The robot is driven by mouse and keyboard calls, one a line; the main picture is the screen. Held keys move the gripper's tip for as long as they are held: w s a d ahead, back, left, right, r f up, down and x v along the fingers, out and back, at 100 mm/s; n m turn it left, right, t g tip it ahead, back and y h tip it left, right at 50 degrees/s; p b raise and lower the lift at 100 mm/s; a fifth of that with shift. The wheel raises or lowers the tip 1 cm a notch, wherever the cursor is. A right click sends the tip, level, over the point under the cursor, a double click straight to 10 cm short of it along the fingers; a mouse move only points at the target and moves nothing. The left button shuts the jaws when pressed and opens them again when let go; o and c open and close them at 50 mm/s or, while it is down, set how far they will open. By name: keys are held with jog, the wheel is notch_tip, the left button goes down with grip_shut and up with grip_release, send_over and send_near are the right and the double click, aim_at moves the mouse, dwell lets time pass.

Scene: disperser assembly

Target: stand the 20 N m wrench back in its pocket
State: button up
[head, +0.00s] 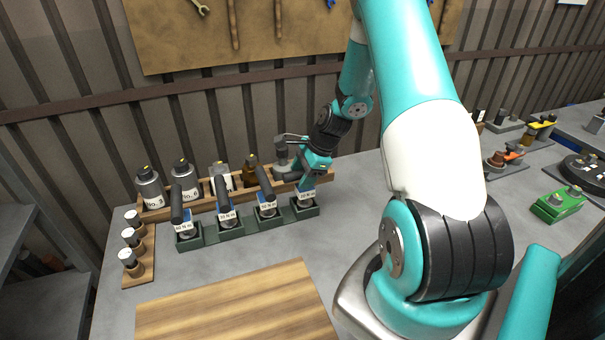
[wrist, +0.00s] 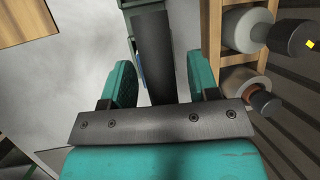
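Several torque wrenches with black handles and white labels stand in a row of dark green pockets. The labels are too small to read surely. My gripper (head: 314,172) is at the rightmost wrench (head: 307,196), whose lower end sits in the rightmost pocket (head: 305,211). My gripper hides its handle in the head view. In the wrist view the black handle (wrist: 153,55) lies between the two teal fingers (wrist: 160,82), with a visible gap at least on the right side. The fingers are apart and look open around the handle. The other wrenches (head: 177,204) stand tilted in their pockets.
A wooden rack (head: 153,214) with grey and brown bottles stands close behind the pockets; its bottles (wrist: 243,30) also show at right in the wrist view. A small wooden stand (head: 143,264) is at left. A wooden board (head: 235,305) lies in front. Grey tabletop is free between.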

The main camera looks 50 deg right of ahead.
jog(key=b+v, duration=0.2)
jog(key=v, duration=1)
jog(key=a+r+n+g, duration=0.1)
jog(key=a+r+n, duration=0.25)
jog(key=a, duration=0.35)
jog(key=s+a+r+n, duration=0.1)
jog(key=a+r+n, duration=0.1)
jog(key=a+n, duration=0.45)
jog(key=a+r+n+g, duration=0.1)
jog(key=a+r+n, duration=0.15)
jog(key=a, duration=0.65)
jog(key=s+a+r+n+g+y, duration=0.1)
jog(key=s+a+r+n, duration=0.2)
jog(key=s+a+n, duration=1.1)
jog(key=s+n, duration=0.2)
jog(key=n, duration=0.1)
jog(key=shift+s+a+g, duration=0.15)
jog(key=shift+s+g, duration=0.15)
jog(key=shift+g, duration=0.1)
jog(key=shift+n, duration=0.25)
